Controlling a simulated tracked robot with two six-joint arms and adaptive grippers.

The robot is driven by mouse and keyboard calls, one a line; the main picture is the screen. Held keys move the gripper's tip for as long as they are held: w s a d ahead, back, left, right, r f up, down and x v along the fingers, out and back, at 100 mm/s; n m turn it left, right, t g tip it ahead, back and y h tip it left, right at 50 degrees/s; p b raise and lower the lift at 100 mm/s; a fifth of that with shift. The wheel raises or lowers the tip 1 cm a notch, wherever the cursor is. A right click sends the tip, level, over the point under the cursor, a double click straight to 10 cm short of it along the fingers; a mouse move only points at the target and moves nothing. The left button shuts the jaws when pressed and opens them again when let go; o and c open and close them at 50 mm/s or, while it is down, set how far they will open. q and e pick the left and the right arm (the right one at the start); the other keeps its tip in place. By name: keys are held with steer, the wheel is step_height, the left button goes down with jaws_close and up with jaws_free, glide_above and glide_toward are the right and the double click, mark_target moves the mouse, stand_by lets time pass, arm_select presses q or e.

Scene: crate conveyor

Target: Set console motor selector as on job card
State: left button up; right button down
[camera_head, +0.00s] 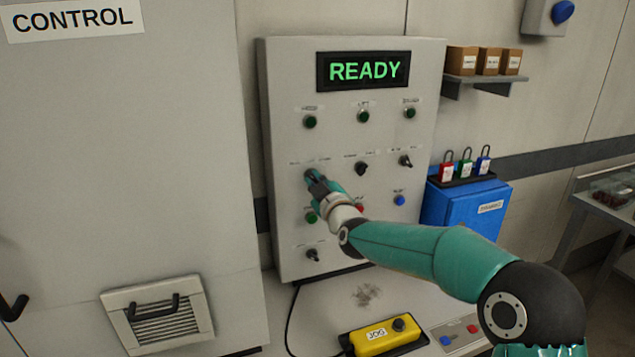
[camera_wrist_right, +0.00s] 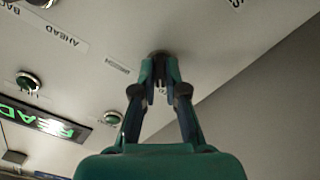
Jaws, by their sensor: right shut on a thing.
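The grey console (camera_head: 285,90) stands upright with a lit READY display (camera_head: 364,70). My right gripper (camera_head: 316,180) is at the left selector of the middle row. In the right wrist view the fingers (camera_wrist_right: 160,68) are shut around the dark selector knob (camera_wrist_right: 159,54) at the panel. The fingers mostly hide the knob, so its setting cannot be read. Two other black selectors, a middle one (camera_head: 361,168) and a right one (camera_head: 405,161), share that row. AHEAD (camera_wrist_right: 67,43) is printed by a neighbouring selector (camera_wrist_right: 42,3). No job card is readable. My left gripper is out of view.
Below are a green button (camera_head: 311,217), a partly covered red one (camera_head: 359,208), a blue one (camera_head: 400,200) and a lower selector (camera_head: 312,255). A yellow JOG box (camera_head: 378,338) lies in front. A blue box (camera_head: 465,210) with padlocks stands right; a grey cabinet (camera_head: 120,170) stands left.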

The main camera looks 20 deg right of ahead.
steer(key=shift+f+n, duration=0.35)
steer(key=shift+n, duration=0.75)
steer(key=shift+a, duration=0.1)
steer(key=c, duration=1.3)
jaws_free()
steer(key=shift+o, duration=0.4)
steer(key=shift+r, duration=0.1)
steer(key=shift+r, duration=0.15)
steer(key=shift+s, duration=0.15)
steer(key=s, duration=1.1)
steer(key=shift+s+d, duration=0.25)
steer(key=shift+s, duration=0.1)
steer(key=shift+f, duration=0.2)
